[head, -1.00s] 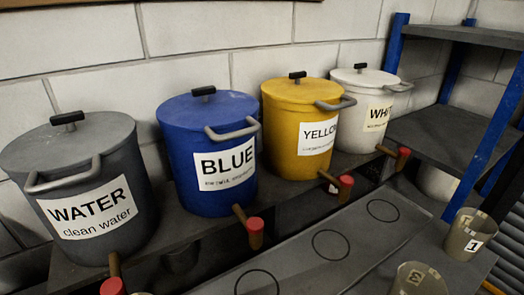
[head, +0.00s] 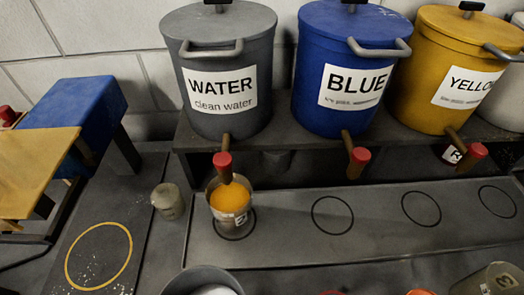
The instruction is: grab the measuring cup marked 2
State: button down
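I cannot read a clear 2 on any cup. A clear cup (head: 228,203) with orange liquid stands under the water bucket's tap, on the leftmost ring; the label on its lower front is too small to read. Another clear cup (head: 492,281), cut off at the bottom right edge, has a partly visible label that may read 3. A small white label (head: 452,154) with a dark mark shows beside the yellow bucket's tap; its mark is unclear. A small greyish cup (head: 168,201) stands left of the orange-filled cup. My gripper is not in view.
Grey water (head: 219,70), blue (head: 352,68) and yellow (head: 466,68) buckets stand on a shelf with red-ended taps overhanging the tray (head: 285,225). Three rings there are empty. A yellow ring (head: 99,256) marks a dark board at left. A grey container (head: 203,280) sits at the bottom edge.

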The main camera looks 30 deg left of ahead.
aim_at(230, 205)
jog(key=k+j+u, duration=0.15)
jog(key=j+u, duration=0.6)
jog(key=u, duration=0.15)
jog(key=j+u, duration=0.3)
jog(key=i+j+u, duration=0.1)
jog(key=u, duration=0.2)
jog(key=k+j+u, duration=0.1)
jog(key=i+z, duration=0.1)
